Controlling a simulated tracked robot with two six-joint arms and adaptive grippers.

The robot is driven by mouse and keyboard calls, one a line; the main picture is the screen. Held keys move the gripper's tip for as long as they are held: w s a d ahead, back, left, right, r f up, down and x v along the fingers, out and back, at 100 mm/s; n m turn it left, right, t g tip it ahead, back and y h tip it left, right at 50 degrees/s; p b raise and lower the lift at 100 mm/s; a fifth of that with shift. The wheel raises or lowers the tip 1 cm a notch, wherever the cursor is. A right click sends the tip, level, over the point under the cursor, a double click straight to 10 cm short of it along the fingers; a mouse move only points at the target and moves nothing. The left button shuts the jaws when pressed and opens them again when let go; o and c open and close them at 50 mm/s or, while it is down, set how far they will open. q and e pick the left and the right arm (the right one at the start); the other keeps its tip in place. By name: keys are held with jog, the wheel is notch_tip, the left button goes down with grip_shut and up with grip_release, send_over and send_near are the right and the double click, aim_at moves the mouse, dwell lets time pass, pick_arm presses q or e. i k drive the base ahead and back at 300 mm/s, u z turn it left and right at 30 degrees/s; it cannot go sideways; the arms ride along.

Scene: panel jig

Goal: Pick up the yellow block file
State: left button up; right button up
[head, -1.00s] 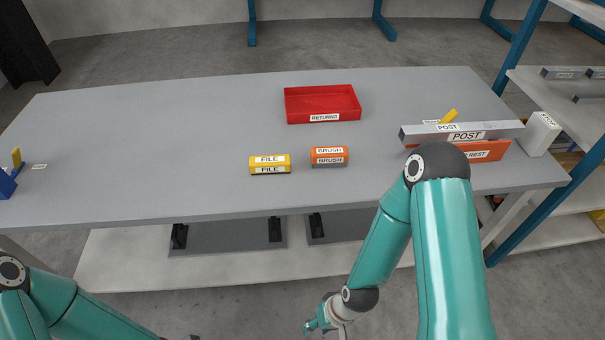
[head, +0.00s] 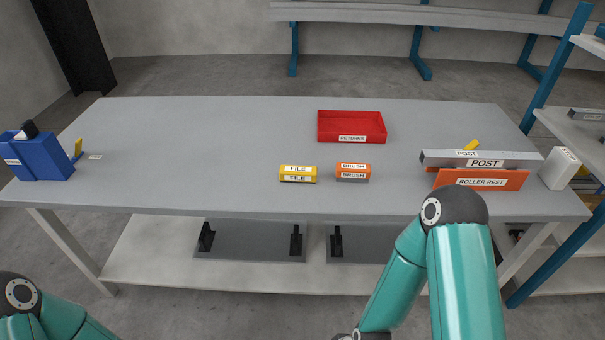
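The yellow block file (head: 298,174), labelled FILE, lies on the grey table (head: 200,150) near the middle of its front half. A small gap separates it from the orange block labelled BRUSH (head: 353,172) on its right. Nothing touches the file. My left arm shows only at the bottom left corner, and its gripper is outside the frame. My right arm comes in at the lower right in front of the table, and its gripper is below the frame edge.
A red tray labelled RETURNS (head: 352,140) stands behind the blocks. A grey POST bar (head: 440,158) lies on an orange ROLLER REST (head: 480,181) at the right, beside a white box (head: 559,168). A blue container (head: 42,158) stands at the far left. The table's left middle is clear.

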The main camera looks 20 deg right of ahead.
aim_at(287, 173)
jog(key=u, duration=0.05)
jog(key=i, duration=0.9)
jog(key=z, duration=0.2)
jog(key=k, duration=0.9)
jog(key=u, duration=0.15)
jog(key=i, duration=0.9)
jog(key=z, duration=0.05)
